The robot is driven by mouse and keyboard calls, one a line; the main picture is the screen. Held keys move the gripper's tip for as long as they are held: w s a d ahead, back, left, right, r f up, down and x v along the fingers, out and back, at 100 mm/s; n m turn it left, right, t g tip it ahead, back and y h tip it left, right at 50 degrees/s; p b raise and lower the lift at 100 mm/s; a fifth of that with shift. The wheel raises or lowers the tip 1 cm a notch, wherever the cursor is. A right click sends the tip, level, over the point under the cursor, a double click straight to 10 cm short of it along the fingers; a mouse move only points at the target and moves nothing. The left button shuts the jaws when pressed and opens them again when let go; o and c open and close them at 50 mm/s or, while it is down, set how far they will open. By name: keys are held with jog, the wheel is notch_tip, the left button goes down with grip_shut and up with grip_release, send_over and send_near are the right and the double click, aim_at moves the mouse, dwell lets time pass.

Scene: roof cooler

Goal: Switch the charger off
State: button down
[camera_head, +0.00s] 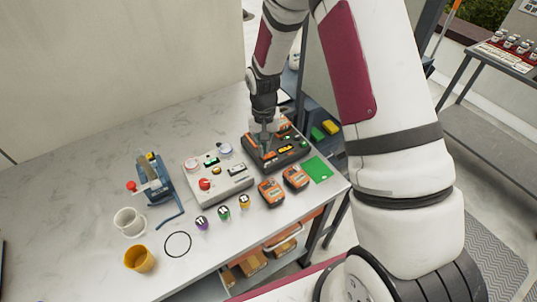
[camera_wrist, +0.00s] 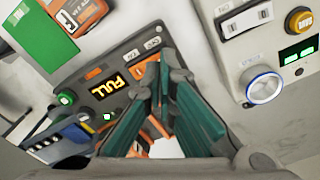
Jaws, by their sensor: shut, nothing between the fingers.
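The charger (camera_head: 258,160) is a dark unit with orange parts near the right end of the worktop. In the wrist view the charger's panel (camera_wrist: 92,72) shows a lit display reading FULL, a green button and a small green light. My gripper (camera_head: 264,150) points down over the charger, with its closed, empty fingertips close to the panel. In the wrist view my gripper (camera_wrist: 160,70) covers part of the panel beside two small labels.
A white control box (camera_head: 223,185) with a red button stands left of the charger. Two orange batteries (camera_head: 271,192) and a green mat (camera_head: 318,169) lie in front. A blue clamp-like device (camera_head: 157,185), a white mug (camera_head: 129,222) and a yellow cup (camera_head: 139,259) stand farther left.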

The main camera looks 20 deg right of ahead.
jog(key=shift+f, duration=1)
dwell(0.5)
jog(key=shift+r+p, duration=0.6)
jog(key=shift+r, duration=2.9)
jog(key=shift+r, duration=0.1)
jog(key=s+r+n+t, duration=0.1)
jog(key=s+r, duration=0.3)
jog(key=r, duration=0.6)
jog(key=s+r+n+t, duration=0.15)
jog(key=s+r, duration=0.25)
jog(key=r, duration=0.7)
jog(key=s+r+t, duration=0.1)
jog(key=s+r, duration=0.1)
jog(key=s, duration=0.3)
jog(key=s+r+n+t+b, duration=0.1)
jog(key=s+r, duration=0.2)
jog(key=s, duration=0.3)
jog(key=s+r+t+b, duration=0.1)
jog(key=s+r, duration=0.1)
jog(key=s, duration=0.3)
jog(key=shift+s+r, duration=0.35)
